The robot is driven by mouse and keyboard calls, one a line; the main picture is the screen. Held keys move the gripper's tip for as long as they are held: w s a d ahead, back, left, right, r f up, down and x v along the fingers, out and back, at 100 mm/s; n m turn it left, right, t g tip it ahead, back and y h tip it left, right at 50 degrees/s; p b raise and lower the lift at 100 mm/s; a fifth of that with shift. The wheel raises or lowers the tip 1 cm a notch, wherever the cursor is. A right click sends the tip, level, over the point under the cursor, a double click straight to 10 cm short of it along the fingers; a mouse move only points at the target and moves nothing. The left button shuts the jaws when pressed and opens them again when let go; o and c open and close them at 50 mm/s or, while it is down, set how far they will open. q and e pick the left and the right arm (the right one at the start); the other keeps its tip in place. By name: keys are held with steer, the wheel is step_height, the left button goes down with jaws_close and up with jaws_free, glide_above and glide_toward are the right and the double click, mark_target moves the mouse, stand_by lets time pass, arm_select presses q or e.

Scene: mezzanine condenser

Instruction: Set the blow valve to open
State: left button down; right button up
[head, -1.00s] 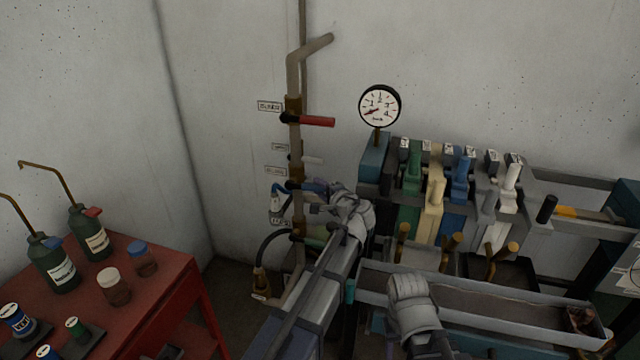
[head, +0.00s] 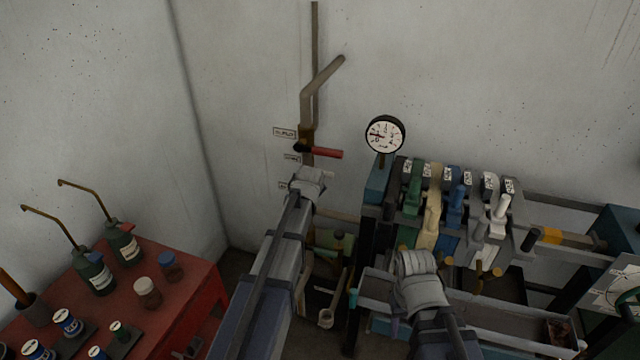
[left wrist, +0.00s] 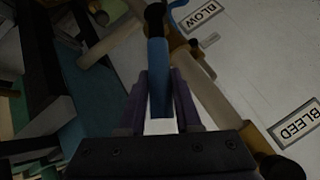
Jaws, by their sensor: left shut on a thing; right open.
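In the left wrist view a blue lever (left wrist: 158,70) runs down from a dark pivot at the top into my left gripper (left wrist: 160,112). The purple fingers are shut on it, one on each side. A BLOW label (left wrist: 198,16) is on the wall near the pivot. The lever lies at a slant to the pale pipe (left wrist: 215,105). In the head view my left gripper (head: 312,178) is at the pipe below the red handle, and my own wrist hides the blue lever. My right gripper (head: 418,264) is open, over the trough.
A red-handled valve (head: 320,152) sits above on the pipe. A BLEED label (left wrist: 297,120) is farther along it. A pressure gauge (head: 385,134) and a bank of coloured levers (head: 457,205) stand to the right. A red table (head: 195,290) with bottles is at left.

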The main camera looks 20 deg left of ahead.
arm_select(q)
steer(key=shift+a+r+n+h+p, duration=0.25)
steer(key=shift+a+h, duration=0.15)
steer(key=shift+a, duration=0.15)
steer(key=shift+a+r+n+h+p, duration=0.15)
steer(key=shift+a+n+h+p, duration=0.1)
steer(key=shift+a+h, duration=0.2)
steer(key=shift+a+n+h, duration=0.3)
steer(key=shift+a+h, duration=0.35)
steer(key=c, duration=0.6)
jaws_free()
steer(key=shift+a, duration=0.1)
steer(key=shift+r, duration=0.1)
